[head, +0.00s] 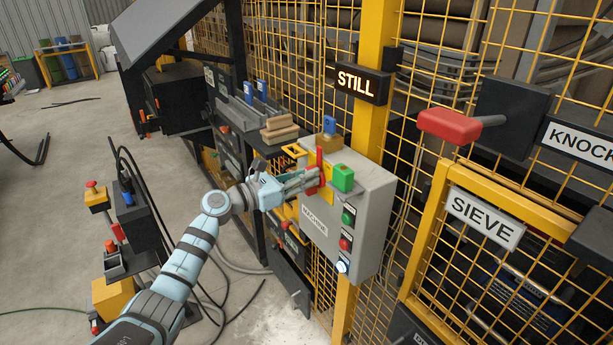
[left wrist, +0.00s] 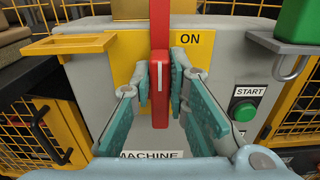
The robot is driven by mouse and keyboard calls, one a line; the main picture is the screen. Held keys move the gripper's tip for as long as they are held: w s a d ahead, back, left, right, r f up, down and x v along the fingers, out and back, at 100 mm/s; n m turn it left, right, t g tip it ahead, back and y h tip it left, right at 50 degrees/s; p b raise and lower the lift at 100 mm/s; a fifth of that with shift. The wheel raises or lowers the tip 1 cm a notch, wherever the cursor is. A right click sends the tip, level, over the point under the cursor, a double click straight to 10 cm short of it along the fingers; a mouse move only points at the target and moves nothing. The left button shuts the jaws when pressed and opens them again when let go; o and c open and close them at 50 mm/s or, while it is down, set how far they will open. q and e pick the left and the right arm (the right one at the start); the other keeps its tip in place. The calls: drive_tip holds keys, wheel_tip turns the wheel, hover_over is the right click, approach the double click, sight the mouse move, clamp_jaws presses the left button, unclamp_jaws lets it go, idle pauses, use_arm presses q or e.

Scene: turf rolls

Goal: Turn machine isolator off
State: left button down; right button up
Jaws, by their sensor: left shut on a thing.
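The machine isolator is a red handle (left wrist: 160,75) on a yellow plate (left wrist: 188,70), on the front of the grey machine box (head: 350,222). The handle stands upright, and the word ON shows beside its upper part in the left wrist view. My left gripper (head: 312,180) is shut on the red handle, with one finger on each side of it; the fingers also show in the left wrist view (left wrist: 160,85). The OFF marking is not visible. My right gripper is not in view.
A green block (head: 343,177) sits at the box's upper right. Green and red buttons (head: 345,243) lie below it. A yellow bracket (left wrist: 70,45) juts out left of the handle. Yellow mesh fencing stands behind. A lit STILL sign (head: 358,82) hangs above.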

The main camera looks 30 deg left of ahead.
use_arm(q)
drive_tip(key=shift+n, duration=0.3)
drive_tip(key=shift+w+a+f+n+p, duration=0.25)
drive_tip(key=shift+n+p, duration=0.75)
drive_tip(key=shift+n, duration=1.85)
drive_tip(key=shift+w+a+f+n+p, duration=0.1)
drive_tip(key=shift+a+f+n+p, duration=0.6)
drive_tip(key=shift+n, duration=2.2)
drive_tip(key=shift+w+d+f+n+p, duration=0.15)
drive_tip(key=shift+n+p, duration=1.15)
drive_tip(key=shift+n, duration=1.55)
drive_tip(key=shift+f, duration=0.1)
drive_tip(key=shift+s, duration=0.1)
drive_tip(key=c, duration=1.6)
unclamp_jaws()
drive_tip(key=shift+o, duration=0.2)
drive_tip(key=shift+a, duration=0.1)
